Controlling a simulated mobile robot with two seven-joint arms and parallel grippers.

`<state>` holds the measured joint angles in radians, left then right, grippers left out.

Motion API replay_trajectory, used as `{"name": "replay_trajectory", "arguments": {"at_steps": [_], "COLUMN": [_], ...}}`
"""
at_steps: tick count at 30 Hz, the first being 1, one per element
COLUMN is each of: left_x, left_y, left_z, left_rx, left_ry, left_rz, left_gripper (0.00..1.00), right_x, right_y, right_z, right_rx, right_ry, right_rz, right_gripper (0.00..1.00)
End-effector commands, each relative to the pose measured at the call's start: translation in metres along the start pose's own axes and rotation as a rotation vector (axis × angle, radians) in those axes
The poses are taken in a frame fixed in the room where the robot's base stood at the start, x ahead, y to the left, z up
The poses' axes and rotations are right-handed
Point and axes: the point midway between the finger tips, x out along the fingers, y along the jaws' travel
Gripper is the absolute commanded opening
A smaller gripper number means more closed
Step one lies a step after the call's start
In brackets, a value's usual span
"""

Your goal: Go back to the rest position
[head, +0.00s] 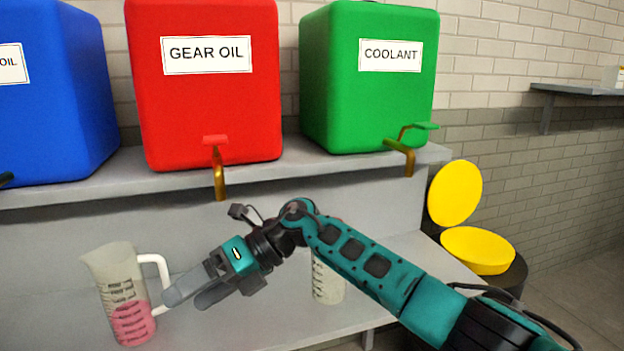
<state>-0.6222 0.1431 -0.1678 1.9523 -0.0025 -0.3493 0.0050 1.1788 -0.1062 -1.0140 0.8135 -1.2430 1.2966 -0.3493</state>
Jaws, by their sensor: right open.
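My right arm comes in from the lower right, and its gripper (184,299) is open and empty. Its fingertips point left and sit close beside the white handle of a clear measuring jug (113,270); I cannot tell whether they touch it. The jug stands upright on the lower shelf with pink liquid in its lower part. A second measuring container (327,287) stands on the same shelf, partly hidden behind my right arm. My left gripper is not in view.
Above are blue (55,100), red gear oil (210,110) and green coolant (370,105) tanks on the upper shelf (285,168). Brass taps (219,182) hang over its edge. A dark bin with an open yellow lid (455,193) stands right of the lower shelf (240,335).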

Motion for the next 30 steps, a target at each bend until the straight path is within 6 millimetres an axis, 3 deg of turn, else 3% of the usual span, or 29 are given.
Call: {"name": "replay_trajectory", "arguments": {"at_steps": [3, 7, 13, 17, 23, 27, 30], "left_x": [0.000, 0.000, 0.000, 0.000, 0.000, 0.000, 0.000], "left_y": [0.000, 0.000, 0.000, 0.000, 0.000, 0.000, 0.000], "left_z": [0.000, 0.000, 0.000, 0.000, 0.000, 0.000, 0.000], "left_rx": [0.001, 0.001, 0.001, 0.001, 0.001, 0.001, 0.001], "left_ry": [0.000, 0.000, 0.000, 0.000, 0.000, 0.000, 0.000], "left_rz": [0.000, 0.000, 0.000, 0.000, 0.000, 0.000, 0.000], "left_gripper": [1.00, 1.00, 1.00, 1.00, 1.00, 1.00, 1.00], "right_x": [0.020, 0.016, -0.017, -0.045, -0.079, -0.092, -0.096], "right_y": [0.010, 0.011, -0.019, -0.054, -0.111, -0.137, -0.144], "right_z": [-0.004, -0.005, -0.028, -0.067, -0.165, -0.255, -0.322], "right_rx": [0.149, 0.352, 0.730, 1.006, 1.454, 1.775, 1.996], "right_ry": [-0.231, -0.488, -0.871, -1.105, -1.437, -1.641, -1.767], "right_rz": [0.206, 0.395, 0.625, 0.735, 0.843, 0.878, 0.881], "right_gripper": [0.88, 0.88, 0.88, 0.88, 0.88, 0.88, 0.88]}}
